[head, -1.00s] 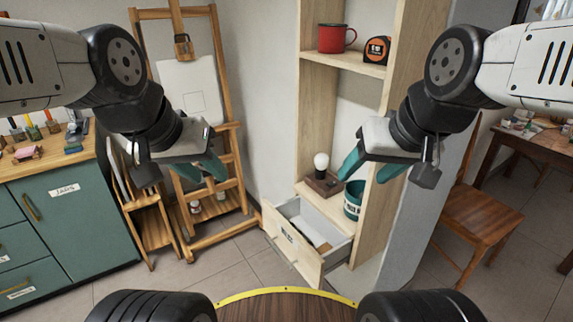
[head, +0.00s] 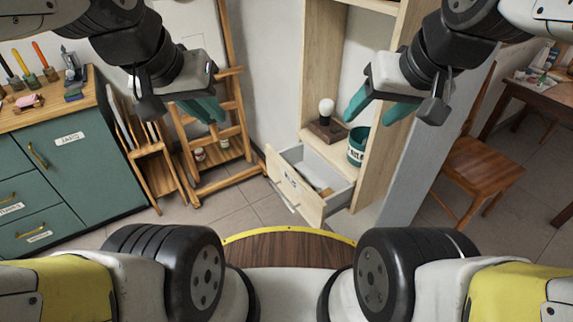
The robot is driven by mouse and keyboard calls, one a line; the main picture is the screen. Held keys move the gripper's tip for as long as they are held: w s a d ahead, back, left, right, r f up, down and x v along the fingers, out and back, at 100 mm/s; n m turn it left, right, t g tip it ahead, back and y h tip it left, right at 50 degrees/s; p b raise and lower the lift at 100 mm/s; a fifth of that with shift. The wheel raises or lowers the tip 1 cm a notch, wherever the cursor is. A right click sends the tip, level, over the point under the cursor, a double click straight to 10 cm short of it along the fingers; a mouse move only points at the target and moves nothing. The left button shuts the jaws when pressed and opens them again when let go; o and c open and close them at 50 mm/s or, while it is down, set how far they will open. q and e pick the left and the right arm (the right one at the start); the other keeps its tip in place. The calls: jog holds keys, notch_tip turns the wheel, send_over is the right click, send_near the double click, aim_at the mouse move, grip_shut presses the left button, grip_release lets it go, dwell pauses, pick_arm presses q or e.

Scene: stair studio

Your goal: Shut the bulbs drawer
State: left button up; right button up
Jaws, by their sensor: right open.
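The bulbs drawer (head: 296,190) is pulled out of the bottom of a pale wooden shelf unit (head: 318,75). Its front carries a small label and a bar handle, and a pale item lies inside. My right gripper (head: 372,112) is open and empty, in front of the shelf unit and above the drawer in the picture. My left gripper (head: 205,110) is in front of the easel, left of the drawer. Its teal fingers overlap in the view, so its opening is unclear.
A light bulb on a wooden base (head: 327,122) and a teal pot (head: 358,146) stand on the shelf above the drawer. An easel (head: 235,125) stands left, a green cabinet (head: 72,165) further left. A wooden chair (head: 480,170) is right. Tiled floor lies clear before the drawer.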

pick_arm(q)
jog(key=w+f+n+g+h, duration=0.1)
jog(key=w+f, duration=0.1)
jog(key=w, duration=0.1)
jog(key=w+d+f+n+g, duration=0.1)
jog(key=w+f+n+g, duration=0.1)
jog(key=w, duration=0.2)
jog(key=w+f+n+g+h, duration=0.1)
jog(key=w+f, duration=0.1)
jog(key=w, duration=0.2)
jog(key=shift+d+n+g+h, duration=0.15)
jog(key=shift+n+g+h, duration=0.15)
jog(key=shift+n, duration=0.1)
grip_shut()
jog(key=w+a+f+n+h, duration=0.2)
jog(key=w+f+n+h, duration=0.2)
jog(key=w+f+n, duration=0.55)
jog(key=w+a+f+n+h, duration=0.25)
jog(key=w+f+h, duration=0.3)
jog(key=f, duration=0.85)
jog(key=n+t, duration=0.8)
jog(key=n, duration=0.1)
send_near(270, 165)
jog(key=shift+h, duration=0.25)
jog(key=x, duration=0.6)
jog(key=shift+w+d+f, duration=0.15)
jog(key=shift+w+d, duration=0.1)
jog(key=shift+d, duration=0.1)
